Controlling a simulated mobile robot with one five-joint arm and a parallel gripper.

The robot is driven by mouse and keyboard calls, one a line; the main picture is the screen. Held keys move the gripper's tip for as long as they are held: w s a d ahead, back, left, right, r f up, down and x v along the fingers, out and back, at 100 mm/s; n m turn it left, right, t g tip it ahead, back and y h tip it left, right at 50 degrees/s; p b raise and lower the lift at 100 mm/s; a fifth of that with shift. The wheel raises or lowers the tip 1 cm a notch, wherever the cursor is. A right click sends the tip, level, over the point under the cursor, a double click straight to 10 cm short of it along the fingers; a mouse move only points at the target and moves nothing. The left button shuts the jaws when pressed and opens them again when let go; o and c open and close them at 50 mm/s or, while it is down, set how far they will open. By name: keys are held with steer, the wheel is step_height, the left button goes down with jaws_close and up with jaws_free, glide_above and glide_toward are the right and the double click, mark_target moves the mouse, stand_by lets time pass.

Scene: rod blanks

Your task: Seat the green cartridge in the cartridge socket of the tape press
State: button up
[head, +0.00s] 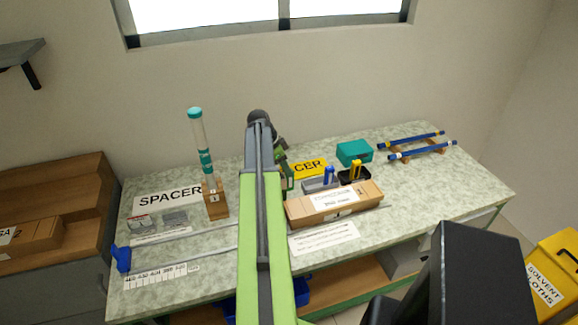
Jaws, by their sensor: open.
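My gripper (288,183) is partly hidden behind my own arm, above the middle of the bench, and seems to point down. Its jaws are open. I cannot make out a green cartridge or a tape press for certain. A small blue upright piece (329,175) stands at a grey block (316,185) just right of my gripper. A small yellow upright piece (353,169) stands at a black block (362,174) beside it. Whether either block is the press or has the socket is too small to tell. My arm hides the bench behind it.
A cardboard box (334,203) lies in front of the blocks. A teal box (354,152) stands behind them. A clear tube with teal bands (201,140) rises from a wooden base (215,203) at left. Blue rods (422,150) lie on a rack at right. The bench's front right is clear.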

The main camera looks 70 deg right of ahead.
steer(key=p+v, duration=0.5)
steer(key=v, duration=0.3)
steer(key=shift+p, duration=0.4)
steer(key=shift+o, duration=0.5)
steer(key=shift+r, duration=0.1)
step_height(320, 180, up, 6)
steer(key=w+p, duration=0.1)
steer(key=p, duration=0.5)
steer(key=b, duration=1.2)
glide_above(289, 180)
steer(key=w, duration=0.2)
step_height(289, 180, down, 12)
steer(key=shift+d, duration=0.15)
steer(key=b+x, duration=0.5)
steer(key=shift+f, duration=0.25)
steer(key=shift+r, duration=0.2)
steer(key=shift+c, duration=0.5)
jaws_close()
